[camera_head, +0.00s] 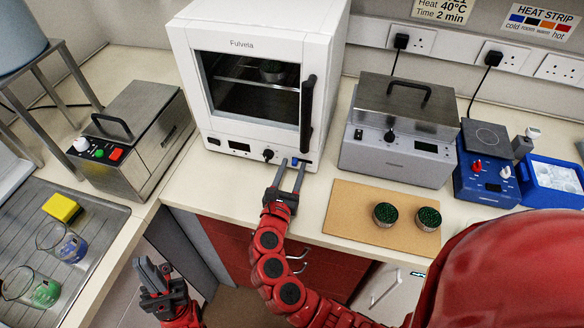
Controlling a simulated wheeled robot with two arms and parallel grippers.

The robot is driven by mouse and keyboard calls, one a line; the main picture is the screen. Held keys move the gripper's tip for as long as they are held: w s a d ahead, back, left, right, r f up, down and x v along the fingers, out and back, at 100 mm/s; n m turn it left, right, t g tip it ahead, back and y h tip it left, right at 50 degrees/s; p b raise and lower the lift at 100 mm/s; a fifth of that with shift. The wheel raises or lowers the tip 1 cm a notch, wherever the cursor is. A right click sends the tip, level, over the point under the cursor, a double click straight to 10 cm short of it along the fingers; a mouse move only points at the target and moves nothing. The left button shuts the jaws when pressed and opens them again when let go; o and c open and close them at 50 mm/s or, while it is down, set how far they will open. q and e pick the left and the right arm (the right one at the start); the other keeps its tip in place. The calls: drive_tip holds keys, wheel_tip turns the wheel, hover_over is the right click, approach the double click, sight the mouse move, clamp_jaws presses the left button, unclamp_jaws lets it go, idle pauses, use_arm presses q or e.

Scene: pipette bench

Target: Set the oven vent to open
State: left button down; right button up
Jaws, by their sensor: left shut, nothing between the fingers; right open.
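The white oven (182,75), marked Fulvela, stands at the back centre with its glass door closed. My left gripper (152,268) is shut and empty, low in front of the bench.
A steel bath (135,140) stands left of the oven, another (400,130) right of it. A tan board (350,215) with two dark-topped round dishes lies at the front right. The oven's black door handle (307,113) rises above my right gripper.

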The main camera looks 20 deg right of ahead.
clamp_jaws()
idle(1.4)
